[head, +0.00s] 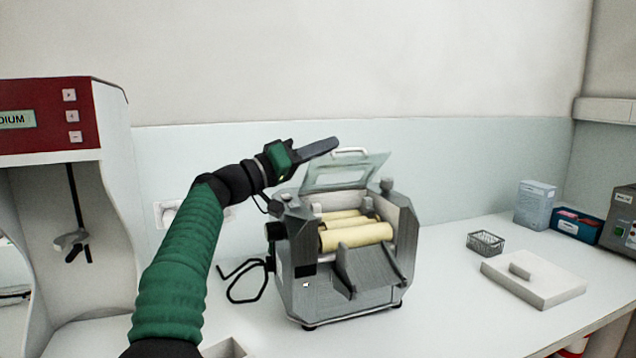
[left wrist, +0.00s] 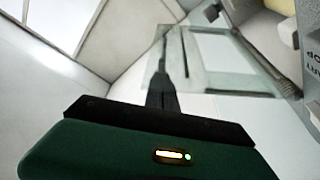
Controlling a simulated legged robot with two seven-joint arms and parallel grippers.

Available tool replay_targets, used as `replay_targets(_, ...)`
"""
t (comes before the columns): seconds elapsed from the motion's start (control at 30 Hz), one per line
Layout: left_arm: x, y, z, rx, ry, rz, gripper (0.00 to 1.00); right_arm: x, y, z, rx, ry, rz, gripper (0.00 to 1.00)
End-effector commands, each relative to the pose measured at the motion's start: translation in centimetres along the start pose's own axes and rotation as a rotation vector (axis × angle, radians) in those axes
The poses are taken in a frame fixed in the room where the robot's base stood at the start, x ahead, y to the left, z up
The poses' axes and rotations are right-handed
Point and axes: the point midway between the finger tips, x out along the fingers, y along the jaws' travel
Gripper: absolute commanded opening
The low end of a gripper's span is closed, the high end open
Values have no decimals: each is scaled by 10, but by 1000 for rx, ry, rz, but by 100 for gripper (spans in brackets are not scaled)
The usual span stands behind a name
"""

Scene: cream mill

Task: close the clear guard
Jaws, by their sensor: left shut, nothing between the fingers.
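The clear guard (head: 345,173) stands raised and tilted back above the cream mill, with a white handle (head: 350,152) along its top edge. The grey mill (head: 345,285) sits on the bench with its cream rollers (head: 357,236) uncovered. My left gripper (head: 334,143) is shut and empty, its fingers at the guard's upper left, close to the left end of the handle. I cannot tell whether they touch. In the left wrist view the shut fingers (left wrist: 161,95) point toward the clear guard (left wrist: 225,62). My right gripper is not in view.
A red-topped machine (head: 50,120) stands at the left. At the right are a wire basket (head: 486,243), a white slab (head: 533,280), boxes (head: 536,205) and a grey device (head: 622,225). The wall is close behind.

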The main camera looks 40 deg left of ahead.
Motion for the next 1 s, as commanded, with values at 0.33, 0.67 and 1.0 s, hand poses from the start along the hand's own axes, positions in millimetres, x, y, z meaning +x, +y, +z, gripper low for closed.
replay_targets(0.33, -16, 4, 44, 288, 2, 96, 0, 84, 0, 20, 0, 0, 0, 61)
replay_targets(0.67, -21, 8, 62, 463, 2, 154, 0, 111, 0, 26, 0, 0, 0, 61)
replay_targets(1.0, -23, 7, 66, 517, 1, 171, 0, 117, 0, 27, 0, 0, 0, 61)
